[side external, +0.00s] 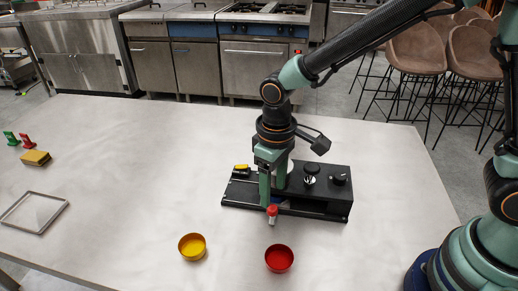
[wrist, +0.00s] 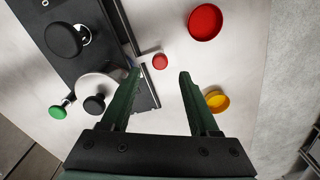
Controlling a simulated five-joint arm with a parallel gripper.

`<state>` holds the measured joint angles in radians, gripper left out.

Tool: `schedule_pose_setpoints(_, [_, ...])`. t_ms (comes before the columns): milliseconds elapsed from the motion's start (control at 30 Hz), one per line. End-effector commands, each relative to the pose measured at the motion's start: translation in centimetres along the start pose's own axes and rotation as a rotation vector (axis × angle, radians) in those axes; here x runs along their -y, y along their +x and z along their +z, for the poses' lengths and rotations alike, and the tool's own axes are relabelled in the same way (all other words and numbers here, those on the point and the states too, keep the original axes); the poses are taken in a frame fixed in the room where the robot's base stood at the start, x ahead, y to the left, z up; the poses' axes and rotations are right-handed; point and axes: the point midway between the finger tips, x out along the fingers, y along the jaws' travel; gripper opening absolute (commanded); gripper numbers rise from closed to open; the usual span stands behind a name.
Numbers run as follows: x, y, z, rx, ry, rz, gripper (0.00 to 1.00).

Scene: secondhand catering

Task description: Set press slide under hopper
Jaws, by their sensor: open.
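The black press (side external: 337,205) sits on the white table, with dark knobs and a pale round part on top. It also shows at the upper left of the wrist view (wrist: 38,75), with a green knob (wrist: 58,112) at its side. A small red knob (side external: 272,211) is at the press's front edge; in the wrist view the knob (wrist: 160,61) lies just beyond the gap between my fingertips. My gripper (side external: 271,200) is open, pointing down beside the press's front. I cannot tell which part is the slide or hopper; my fingers hide part of the press.
A yellow bowl (side external: 192,246) and a red bowl (side external: 279,258) stand in front of the press. A metal frame (side external: 35,212), a yellow sponge-like block (side external: 36,157) and small green and red items (side external: 11,138) are at the far left. The table between is clear.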

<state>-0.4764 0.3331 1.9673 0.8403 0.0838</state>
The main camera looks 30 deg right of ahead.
Motion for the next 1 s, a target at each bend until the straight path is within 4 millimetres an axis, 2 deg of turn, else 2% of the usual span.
schedule_pose_setpoints(100, [0.0, -2.7, -0.1, -0.008, 0.000, -0.001, 0.62])
schedule_pose_setpoints(333, [0.0, -6.0, -0.1, -0.004, 0.000, 0.000, 0.62])
schedule_pose_setpoints(500, [0.0, -6.9, -0.1, -0.002, 0.000, 0.000, 0.62])
schedule_pose_setpoints(833, [-0.1, -7.0, 0.0, -0.003, 0.002, 0.000, 0.62])
schedule_pose_setpoints(1000, [-1.9, -8.5, 0.7, -0.049, 0.040, -0.003, 0.62])
